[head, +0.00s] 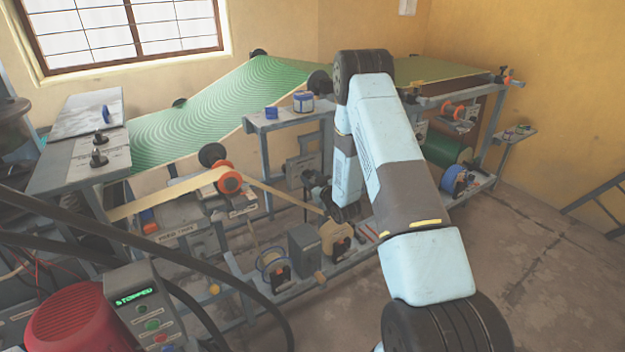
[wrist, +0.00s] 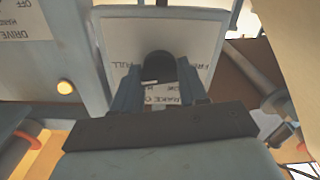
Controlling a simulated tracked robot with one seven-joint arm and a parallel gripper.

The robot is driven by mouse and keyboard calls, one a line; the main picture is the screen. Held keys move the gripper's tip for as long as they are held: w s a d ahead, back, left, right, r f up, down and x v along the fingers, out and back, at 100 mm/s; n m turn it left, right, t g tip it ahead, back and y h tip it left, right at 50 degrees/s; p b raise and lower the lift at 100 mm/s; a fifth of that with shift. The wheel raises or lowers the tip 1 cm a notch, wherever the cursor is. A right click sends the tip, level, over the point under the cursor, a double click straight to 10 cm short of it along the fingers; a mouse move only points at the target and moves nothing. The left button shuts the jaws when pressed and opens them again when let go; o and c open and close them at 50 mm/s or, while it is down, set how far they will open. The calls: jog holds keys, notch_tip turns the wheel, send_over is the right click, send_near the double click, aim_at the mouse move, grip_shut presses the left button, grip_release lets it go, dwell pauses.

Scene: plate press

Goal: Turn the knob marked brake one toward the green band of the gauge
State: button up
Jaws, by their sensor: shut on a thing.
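In the wrist view a dark rounded knob (wrist: 158,64) stands on a pale plate (wrist: 112,42). Upside-down lettering on the plate reads partly as brake, full and free; the number after brake is covered. My gripper (wrist: 157,82) has one finger on each side of the knob and is shut on it. The knob's pointer direction is hard to tell. In the head view my wrist (head: 343,207) reaches down among the machine frames, and the knob cannot be made out there. I cannot make out a gauge or a green band in either view.
A panel marked drive with a lit yellow lamp (wrist: 65,87) is left of the plate in the wrist view. In the head view a green patterned web (head: 215,105) runs behind my arm. A control box reading STOPPED (head: 134,297) and black cables fill the lower left.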

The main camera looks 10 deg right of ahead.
jog(key=n, duration=0.4)
jog(key=shift+d+n, duration=0.1)
jog(key=shift+n, duration=0.2)
jog(key=n, duration=0.4)
jog(key=shift+n, duration=0.3)
jog(key=shift+f, duration=0.1)
jog(key=o, duration=1.1)
jog(key=shift+c, duration=0.2)
jog(key=v, duration=1.3)
jog(key=shift+s, duration=0.35)
